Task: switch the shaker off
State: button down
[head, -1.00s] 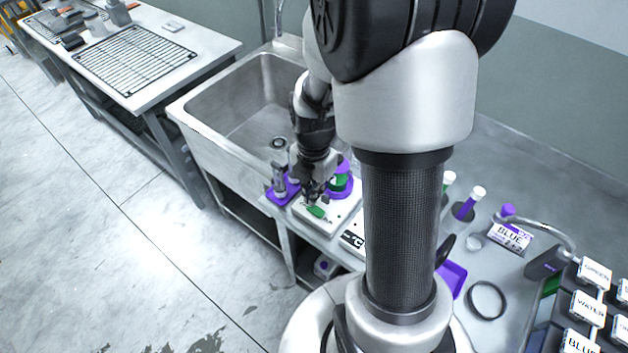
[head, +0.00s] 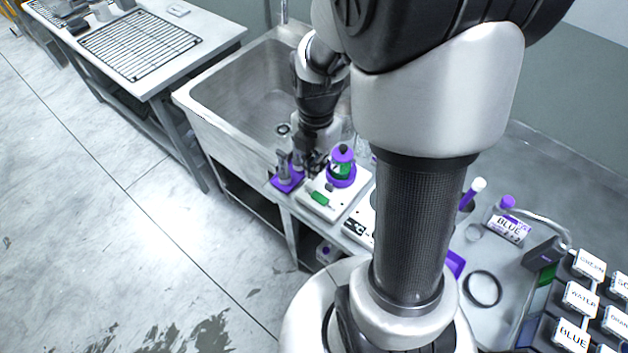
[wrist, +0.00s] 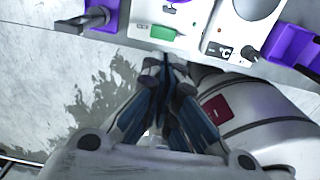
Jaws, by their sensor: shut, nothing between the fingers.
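The shaker (head: 335,207) is a white box at the front edge of the counter, beside the sink. A green switch (head: 320,198) sits on its front part; it also shows in the wrist view (wrist: 163,33). I cannot tell the switch's position. A bottle with green contents and a purple cap (head: 342,160) stands upright in a purple holder on the shaker. My gripper (head: 313,166) is above the shaker's left side, left of the bottle and apart from the switch. In the wrist view, its fingertips (wrist: 165,66) are together and empty, just below the switch in the picture.
A purple tray with a metal fitting (head: 287,182) stands left of the shaker. A device with a °C label (head: 356,229) stands to its right. The sink (head: 240,95) lies behind. Labelled containers (head: 575,300) stand at the right. The floor in front is open.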

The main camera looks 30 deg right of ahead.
jog(key=shift+w+a+r+p, duration=0.15)
jog(key=shift+r+p, duration=0.25)
jog(key=shift+p, duration=0.15)
jog(key=shift+w+a+r+p, duration=0.15)
jog(key=shift+r+p, duration=0.2)
jog(key=shift+p, duration=0.15)
jog(key=shift+f, duration=0.15)
jog(key=b, duration=0.4)
send_near(319, 198)
jog(key=f, duration=0.2)
jog(key=a+f, duration=0.1)
jog(key=f, duration=0.2)
jog(key=shift+w+a+f, duration=0.25)
jog(key=shift+a+f, duration=0.1)
jog(key=shift+f, duration=0.55)
jog(key=shift+w+f+b, duration=0.2)
jog(key=shift+f+b, duration=0.3)
jog(key=shift+b, duration=0.05)
jog(key=shift+a+r, duration=0.1)
jog(key=shift+s, duration=0.1)
